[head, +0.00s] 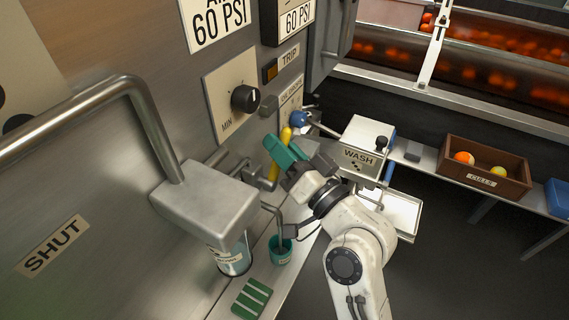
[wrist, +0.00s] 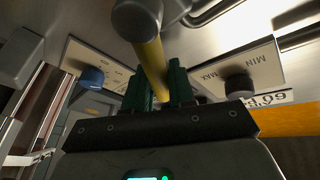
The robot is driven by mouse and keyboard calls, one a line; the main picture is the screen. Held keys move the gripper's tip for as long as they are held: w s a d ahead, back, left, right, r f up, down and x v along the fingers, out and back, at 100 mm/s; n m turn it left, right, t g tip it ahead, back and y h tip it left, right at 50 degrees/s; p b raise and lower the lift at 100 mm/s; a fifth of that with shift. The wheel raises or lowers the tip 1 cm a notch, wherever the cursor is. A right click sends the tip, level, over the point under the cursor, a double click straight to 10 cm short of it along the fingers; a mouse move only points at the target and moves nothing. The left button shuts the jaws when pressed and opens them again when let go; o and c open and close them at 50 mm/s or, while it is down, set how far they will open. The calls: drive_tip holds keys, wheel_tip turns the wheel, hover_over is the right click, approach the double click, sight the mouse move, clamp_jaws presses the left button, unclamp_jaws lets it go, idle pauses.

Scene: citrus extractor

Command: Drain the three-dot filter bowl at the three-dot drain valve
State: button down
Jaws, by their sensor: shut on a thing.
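My gripper (head: 286,152) has green fingers and is at the panel, shut on a yellow lever (head: 274,173). In the wrist view the yellow lever (wrist: 151,60) runs between the two green fingers (wrist: 160,90) up to a round metal end. The lever sits by a metal pipe fitting on the panel. A clear filter bowl (head: 233,261) with a label hangs below a grey metal housing (head: 207,202). I cannot read dots on its label or at the lever. A thin bent tube (head: 277,217) ends over a small teal cup (head: 281,250).
A black knob (head: 245,98) and a blue knob (head: 299,118) are on the panel near my gripper. A WASH box (head: 366,139) stands right of it. A brown crate (head: 484,174) holds fruit. A green slotted pad (head: 252,298) lies on the ledge in front.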

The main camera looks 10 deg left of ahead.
drive_tip(key=shift+s+a+r+n+b, duration=0.1)
drive_tip(key=shift+s+n+b, duration=0.2)
drive_tip(key=shift+n+b, duration=0.55)
drive_tip(key=c, duration=1)
unclamp_jaws()
drive_tip(key=shift+r, duration=0.1)
drive_tip(key=shift+c, duration=0.2)
drive_tip(key=b+v, duration=0.1)
drive_tip(key=v, duration=1)
drive_tip(key=shift+w, duration=0.15)
